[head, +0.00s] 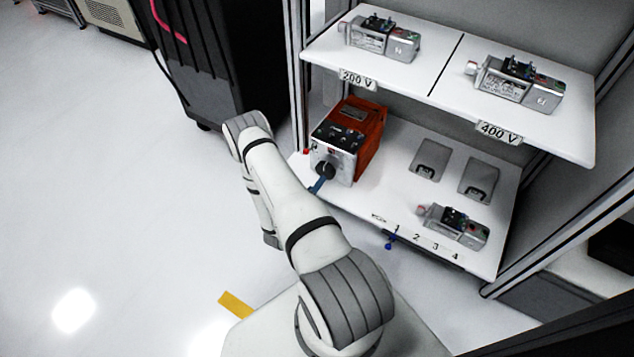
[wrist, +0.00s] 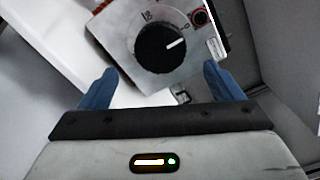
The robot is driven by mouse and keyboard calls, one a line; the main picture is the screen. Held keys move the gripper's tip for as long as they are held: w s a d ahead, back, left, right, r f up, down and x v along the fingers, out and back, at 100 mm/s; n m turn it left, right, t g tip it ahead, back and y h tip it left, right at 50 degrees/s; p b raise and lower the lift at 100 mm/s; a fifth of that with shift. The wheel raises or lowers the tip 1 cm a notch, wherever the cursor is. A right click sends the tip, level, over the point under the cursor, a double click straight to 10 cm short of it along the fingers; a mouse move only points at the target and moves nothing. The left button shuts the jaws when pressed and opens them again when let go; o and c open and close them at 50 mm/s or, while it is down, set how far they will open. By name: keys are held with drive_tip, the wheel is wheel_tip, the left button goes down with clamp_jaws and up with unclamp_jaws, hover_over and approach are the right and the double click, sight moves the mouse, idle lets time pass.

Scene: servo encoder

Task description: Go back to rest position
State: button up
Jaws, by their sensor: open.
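My gripper (wrist: 160,70) is open and empty in the wrist view, its two blue fingers spread apart. Between and beyond the fingers is the black round knob (wrist: 163,48) on the grey front of the red box. In the head view the red box (head: 369,135) stands at the left end of the lower shelf, with its black knob (head: 325,169) facing the front left. A blue fingertip of my gripper (head: 318,185) shows just below the knob; the rest is hidden behind my arm. I cannot tell whether the finger touches the box.
The upper shelf (head: 430,75) holds a motor at 200 V (head: 380,38) and another at 400 V (head: 517,83). The lower shelf (head: 385,190) holds one motor (head: 455,224) near numbered slots and two grey plates. A black cabinet (head: 205,60) stands behind my arm. The left floor is clear.

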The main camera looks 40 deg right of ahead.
idle(0.4)
wheel_tip(320, 180, up, 40)
drive_tip(key=s+m+g+y+p, duration=0.2)
drive_tip(key=s+m+g+p, duration=0.1)
drive_tip(key=m+g+p, duration=1.2)
drive_tip(key=s+a+r+m+t+y+p, duration=0.3)
drive_tip(key=a+r, duration=0.5)
drive_tip(key=r, duration=0.4)
drive_tip(key=s+a+r+m+t+y+p, duration=0.4)
drive_tip(key=s+a+r+m+y+p, duration=0.2)
drive_tip(key=r+m+p, duration=0.3)
drive_tip(key=s+a+r+m+t+y+p, duration=0.3)
drive_tip(key=a+r+m, duration=0.5)
drive_tip(key=r, duration=0.9)
drive_tip(key=s+a+y+p, duration=0.1)
drive_tip(key=y+p, duration=0.1)
drive_tip(key=p, duration=0.1)
drive_tip(key=shift+s+a+t+y, duration=0.3)
drive_tip(key=shift+s, duration=0.05)
drive_tip(key=shift+c, duration=0.6)
